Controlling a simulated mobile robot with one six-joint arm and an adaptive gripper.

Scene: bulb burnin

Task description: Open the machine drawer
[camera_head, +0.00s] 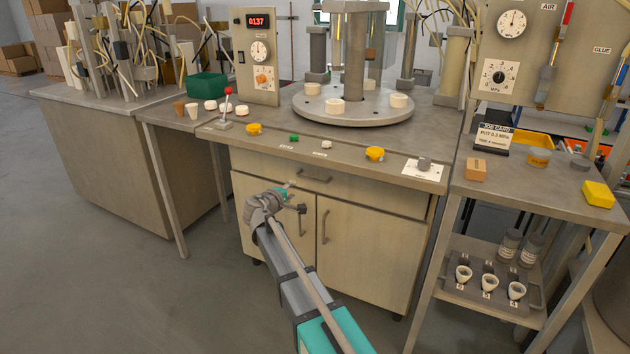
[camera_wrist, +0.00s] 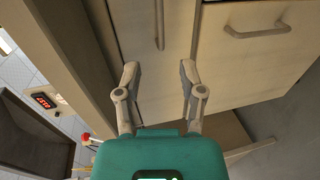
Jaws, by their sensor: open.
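The machine drawer (camera_head: 350,189) is a wide pale panel under the bench top and looks shut. Its dark bar handle (camera_head: 314,177) lies horizontal on the front. The wrist view is turned on its side, so the drawer front (camera_wrist: 182,42) stands as an upright strip with its handle (camera_wrist: 160,25) near the top edge. My gripper (camera_head: 295,197) is in front of the cabinet, left of and slightly below the handle. In the wrist view my gripper (camera_wrist: 159,75) has its two fingers spread apart with nothing between them. The handle lies beyond the fingertips, apart from them.
The bench top (camera_head: 330,160) overhangs above, with a red-knobbed lever (camera_head: 227,103) and buttons. A side shelf trolley (camera_head: 480,310) stands right. The left floor is clear.

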